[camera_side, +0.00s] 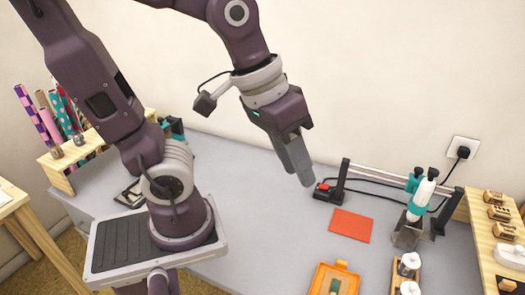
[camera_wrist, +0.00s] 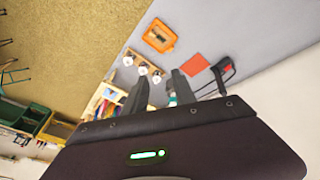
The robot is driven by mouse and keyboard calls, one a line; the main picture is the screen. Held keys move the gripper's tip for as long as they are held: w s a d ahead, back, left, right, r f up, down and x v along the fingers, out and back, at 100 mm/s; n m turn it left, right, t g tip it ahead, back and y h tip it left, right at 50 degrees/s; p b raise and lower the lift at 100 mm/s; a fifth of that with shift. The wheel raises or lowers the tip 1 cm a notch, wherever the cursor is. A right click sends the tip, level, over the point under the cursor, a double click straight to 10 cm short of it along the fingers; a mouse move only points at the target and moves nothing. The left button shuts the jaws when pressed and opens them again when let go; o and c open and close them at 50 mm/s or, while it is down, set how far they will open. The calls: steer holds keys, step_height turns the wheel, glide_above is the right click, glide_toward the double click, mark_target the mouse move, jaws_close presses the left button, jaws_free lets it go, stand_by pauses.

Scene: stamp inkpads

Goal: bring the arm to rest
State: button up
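My gripper (camera_side: 305,181) hangs in the air above the grey table (camera_side: 255,205), fingers pointing down and slightly right. Its fingers overlap in the side view. In the wrist view they stand apart as two dark fingers, and between their tips (camera_wrist: 160,75) I see only the scene beyond, so the gripper is open and holds nothing. A flat red-orange sheet (camera_side: 350,225) lies on the table below and to the right of the gripper. It also shows in the wrist view (camera_wrist: 194,64).
An orange inkpad case (camera_side: 322,272) lies at the front. A black stand with a red part (camera_side: 326,190), a white-and-teal tool (camera_side: 421,196) and wooden stamp racks (camera_side: 478,225) stand right. Colourful rolls (camera_side: 62,113) stand at the left. Table left of the sheet is clear.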

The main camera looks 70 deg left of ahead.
steer(key=s+a+r+m+t+y, duration=0.1)
steer(key=s+a, duration=0.2)
steer(key=s, duration=0.2)
steer(key=shift+a+r+m+y, duration=0.2)
steer(key=shift+r+m+y, duration=0.1)
stand_by(0.9)
